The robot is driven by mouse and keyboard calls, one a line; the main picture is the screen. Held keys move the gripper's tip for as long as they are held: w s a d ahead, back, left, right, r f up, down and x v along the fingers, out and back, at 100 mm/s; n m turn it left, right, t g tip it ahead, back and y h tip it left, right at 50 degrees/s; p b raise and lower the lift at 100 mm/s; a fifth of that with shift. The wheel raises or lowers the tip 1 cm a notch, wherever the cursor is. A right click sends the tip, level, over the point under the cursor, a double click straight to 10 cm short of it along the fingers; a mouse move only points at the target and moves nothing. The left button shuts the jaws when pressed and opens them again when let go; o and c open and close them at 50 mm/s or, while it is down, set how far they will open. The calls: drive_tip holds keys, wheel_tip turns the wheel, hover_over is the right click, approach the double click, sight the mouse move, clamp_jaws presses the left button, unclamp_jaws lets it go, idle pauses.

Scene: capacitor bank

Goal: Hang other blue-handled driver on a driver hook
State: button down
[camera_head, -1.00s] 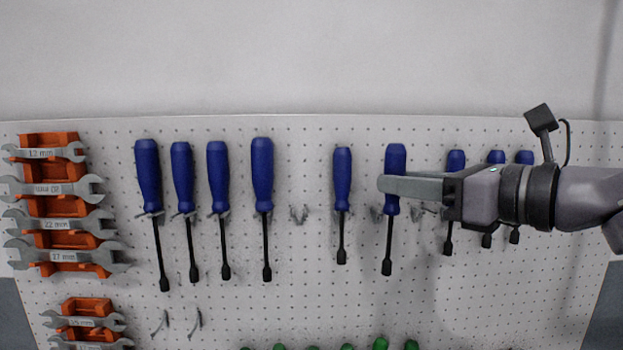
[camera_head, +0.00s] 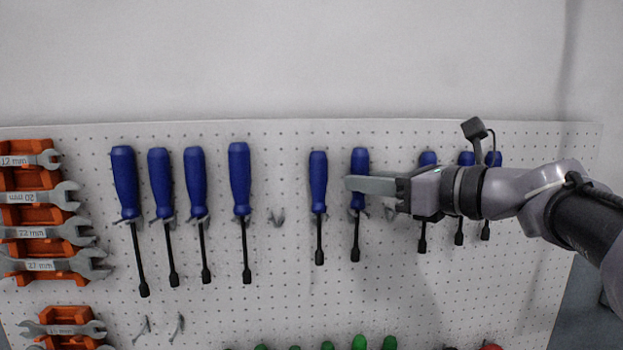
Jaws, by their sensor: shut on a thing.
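My gripper (camera_head: 358,184) reaches in from the right and is shut on a blue-handled driver (camera_head: 359,161). The driver hangs upright with its dark shaft down, close in front of the pegboard. Hook prongs seem to show at the base of its handle, but I cannot tell whether it rests in them. An empty driver hook (camera_head: 276,217) shows to the left. Another hook (camera_head: 389,210) shows just right of the held driver, partly under my gripper. A hung blue driver (camera_head: 318,183) is next to the held one on its left.
Several blue drivers (camera_head: 240,179) hang on the left of the pegboard (camera_head: 300,285). More blue drivers (camera_head: 427,158) hang behind my gripper and arm on the right. Wrenches sit in orange holders (camera_head: 40,234) at far left. Green handles (camera_head: 359,342) show along the bottom edge.

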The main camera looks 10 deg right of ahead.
drive_tip(key=shift+f, duration=0.2)
drive_tip(key=c, duration=1.1)
unclamp_jaws()
drive_tip(key=shift+s+a, duration=0.15)
drive_tip(key=shift+a, duration=0.05)
drive_tip(key=shift+d, duration=0.1)
